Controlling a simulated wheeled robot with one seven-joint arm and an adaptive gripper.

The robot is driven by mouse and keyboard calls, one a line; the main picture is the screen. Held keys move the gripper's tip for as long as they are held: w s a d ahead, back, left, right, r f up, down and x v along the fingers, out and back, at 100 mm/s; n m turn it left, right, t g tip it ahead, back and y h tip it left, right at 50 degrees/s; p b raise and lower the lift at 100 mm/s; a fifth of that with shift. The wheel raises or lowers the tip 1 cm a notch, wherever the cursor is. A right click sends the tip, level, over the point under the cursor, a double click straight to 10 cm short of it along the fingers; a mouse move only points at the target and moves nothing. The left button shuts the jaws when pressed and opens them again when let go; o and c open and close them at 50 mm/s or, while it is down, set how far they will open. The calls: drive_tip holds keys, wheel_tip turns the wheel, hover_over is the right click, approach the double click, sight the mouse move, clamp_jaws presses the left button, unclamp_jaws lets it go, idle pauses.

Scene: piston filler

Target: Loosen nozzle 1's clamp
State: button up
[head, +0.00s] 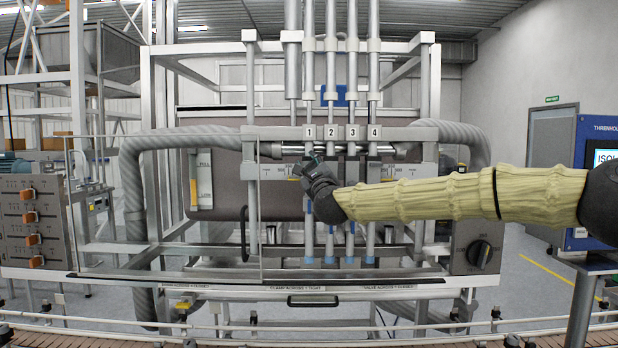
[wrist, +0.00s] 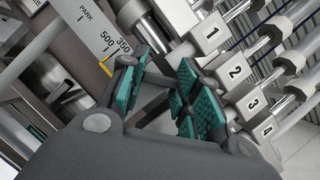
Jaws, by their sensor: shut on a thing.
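The plate numbered 1 (head: 309,132) marks nozzle 1, leftmost of the row on the filler; it also shows in the wrist view (wrist: 210,31). My gripper (head: 308,163) is just below this plate, at nozzle 1's column. In the wrist view its teal-padded fingers (wrist: 160,95) are shut on a narrow dark part, which looks like nozzle 1's clamp handle. The fingers and pads hide most of it, so I cannot tell its angle. The nozzle 1 tube (head: 309,75) stands upright above the plate.
Plates 2 (head: 331,132), 3 (head: 352,132) and 4 (head: 374,132) sit close to the right. A scale plate (wrist: 100,40) is beside my gripper. A rail label (head: 303,288) reads clamp across = tight. A conveyor (head: 120,333) runs along the front. Control panel (head: 34,222) at left.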

drive_tip(key=n+g, duration=0.1)
drive_tip(key=n, duration=0.2)
drive_tip(key=n+g+y, duration=0.1)
drive_tip(key=n, duration=0.3)
drive_tip(key=shift+r+y, duration=0.1)
drive_tip(key=shift+y, duration=0.2)
drive_tip(key=n+g+p, duration=0.1)
drive_tip(key=n, duration=0.2)
drive_tip(key=shift+r+g, duration=0.1)
drive_tip(key=shift+g, duration=0.2)
drive_tip(key=shift+n+g+p, duration=0.4)
drive_tip(key=shift+n+p, duration=0.1)
drive_tip(key=shift+n, duration=0.4)
drive_tip(key=o, duration=1)
drive_tip(key=shift+d, duration=0.1)
